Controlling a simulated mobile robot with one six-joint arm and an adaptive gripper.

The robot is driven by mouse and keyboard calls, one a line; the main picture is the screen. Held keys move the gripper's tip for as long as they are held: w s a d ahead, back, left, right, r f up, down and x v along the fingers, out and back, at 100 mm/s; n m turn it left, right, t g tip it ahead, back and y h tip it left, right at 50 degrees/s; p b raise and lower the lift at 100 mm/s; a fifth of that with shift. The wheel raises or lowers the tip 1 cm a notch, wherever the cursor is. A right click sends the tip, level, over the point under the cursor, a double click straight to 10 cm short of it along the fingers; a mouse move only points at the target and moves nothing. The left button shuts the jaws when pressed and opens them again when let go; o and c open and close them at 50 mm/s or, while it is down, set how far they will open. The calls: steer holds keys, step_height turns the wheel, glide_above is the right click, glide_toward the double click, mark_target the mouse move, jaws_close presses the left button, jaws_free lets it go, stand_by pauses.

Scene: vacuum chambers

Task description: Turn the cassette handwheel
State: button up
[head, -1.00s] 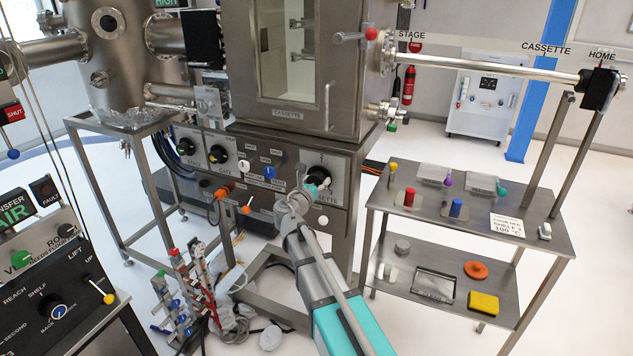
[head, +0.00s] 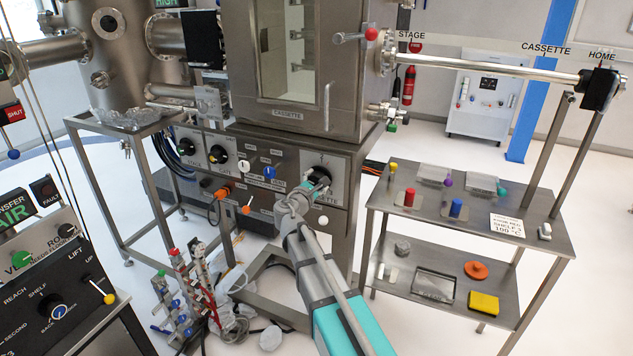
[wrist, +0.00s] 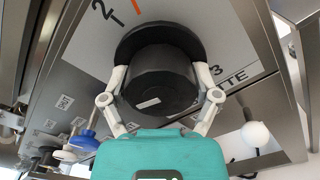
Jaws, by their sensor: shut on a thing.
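The cassette handwheel (head: 322,172) is a black round knob on the front panel under the chamber door. My gripper (head: 313,187) is at it, and my arm reaches up to it from below. In the wrist view the black handwheel (wrist: 158,84) fills the middle, with a pale mark on its face. My gripper's two grey fingers (wrist: 160,98) lie on either side of it, shut on it. The dial plate (wrist: 85,48) behind shows a 2, a 3 and an orange tick. Through the window of the cassette chamber (head: 288,50), metal shelves (head: 297,34) show.
A white ball knob (wrist: 256,134) is right of the handwheel. Other panel knobs, including a gate knob (head: 217,153), are to the left. A steel cart (head: 400,228) with coloured pegs and trays stands at right. Valves and hoses (head: 190,290) are at lower left of my arm.

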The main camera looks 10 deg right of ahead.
steer(key=m, duration=0.5)
steer(key=shift+w+r+m, duration=0.1)
steer(key=shift+w+m, duration=0.15)
steer(key=shift+m, duration=0.05)
steer(key=m, duration=0.9)
steer(key=shift+m, duration=2.3)
steer(key=o, duration=0.8)
steer(key=shift+o, duration=0.8)
steer(key=shift+s, duration=0.2)
